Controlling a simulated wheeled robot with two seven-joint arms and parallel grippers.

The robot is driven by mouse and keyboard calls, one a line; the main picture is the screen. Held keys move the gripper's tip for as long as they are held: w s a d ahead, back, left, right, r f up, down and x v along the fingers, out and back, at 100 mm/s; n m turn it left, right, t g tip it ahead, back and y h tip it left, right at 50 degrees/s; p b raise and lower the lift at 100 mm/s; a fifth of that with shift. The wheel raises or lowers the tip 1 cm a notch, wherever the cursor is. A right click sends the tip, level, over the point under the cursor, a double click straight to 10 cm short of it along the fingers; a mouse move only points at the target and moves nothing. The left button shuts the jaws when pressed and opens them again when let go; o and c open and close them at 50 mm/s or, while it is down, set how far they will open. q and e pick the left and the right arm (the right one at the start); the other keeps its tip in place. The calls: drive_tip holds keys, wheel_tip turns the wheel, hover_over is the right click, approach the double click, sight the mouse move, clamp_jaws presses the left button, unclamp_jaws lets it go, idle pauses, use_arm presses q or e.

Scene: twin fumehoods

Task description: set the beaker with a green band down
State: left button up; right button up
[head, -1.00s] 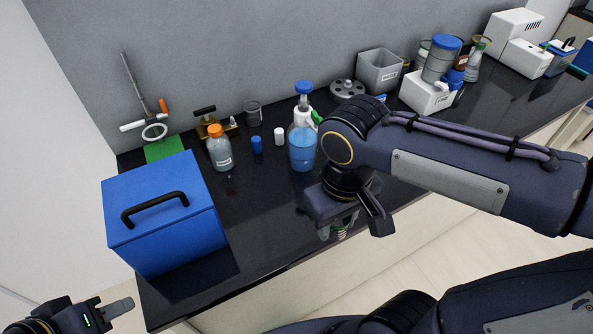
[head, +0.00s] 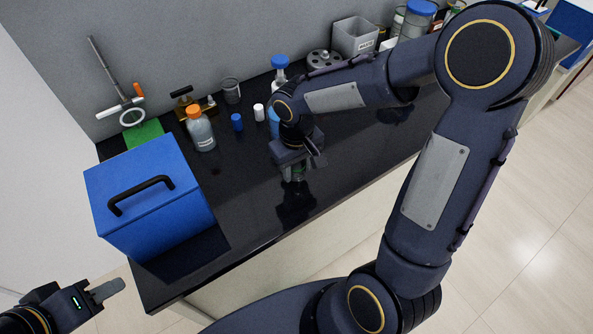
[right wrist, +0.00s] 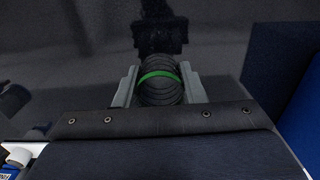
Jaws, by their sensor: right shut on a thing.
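The beaker with a green band (right wrist: 160,88) is between the two fingers of my right gripper (right wrist: 158,90) in the right wrist view. In the head view the right gripper (head: 296,172) is shut on the beaker (head: 294,174), over the black bench top (head: 250,215). Most of the beaker is hidden there by the gripper, and I cannot tell whether its base touches the bench. My left gripper (head: 98,294) is off the bench at the lower left; its jaw state is unclear.
A blue box with a black handle (head: 150,195) stands at the bench's left end. An orange-capped bottle (head: 201,130), a blue-capped bottle (head: 279,65), a small blue cap (head: 237,122) and a white one (head: 259,112) stand behind the right gripper. Bench between box and gripper is clear.

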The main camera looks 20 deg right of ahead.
wheel_tip(320, 180, down, 2)
drive_tip(key=shift+f, duration=0.1)
drive_tip(key=shift+f, duration=0.15)
drive_tip(key=o, duration=1)
